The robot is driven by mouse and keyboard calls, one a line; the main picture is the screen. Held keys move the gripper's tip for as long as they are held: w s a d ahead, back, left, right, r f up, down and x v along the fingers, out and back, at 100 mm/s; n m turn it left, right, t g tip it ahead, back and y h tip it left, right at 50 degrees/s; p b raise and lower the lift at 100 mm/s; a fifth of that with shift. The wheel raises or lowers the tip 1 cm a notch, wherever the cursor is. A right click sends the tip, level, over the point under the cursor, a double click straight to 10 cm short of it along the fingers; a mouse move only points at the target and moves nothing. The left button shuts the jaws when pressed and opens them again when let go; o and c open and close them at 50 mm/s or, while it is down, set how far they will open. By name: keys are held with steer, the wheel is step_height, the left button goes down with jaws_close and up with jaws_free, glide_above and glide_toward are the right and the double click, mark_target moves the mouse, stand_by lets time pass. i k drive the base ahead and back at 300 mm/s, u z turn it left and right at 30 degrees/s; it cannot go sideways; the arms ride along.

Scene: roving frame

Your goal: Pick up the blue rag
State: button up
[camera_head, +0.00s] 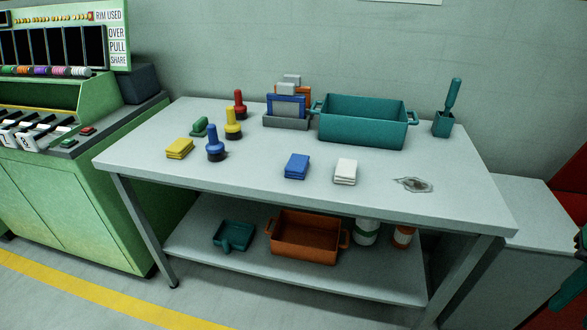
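The blue rag (297,167) is a small folded stack lying flat on the grey workbench top (240,180), near the middle front. A white folded rag (345,171) lies just to its right, with a small gap between them. Nothing covers the blue rag. I do not make out my gripper in this view.
Blue, yellow and red stamp-like tools and a green brush stand behind and left. The lower shelf holds an orange bin (308,238). Dark teal parts at the right edge are cut off.

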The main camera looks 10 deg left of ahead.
mark_target(297, 166)
steer(key=i, duration=1)
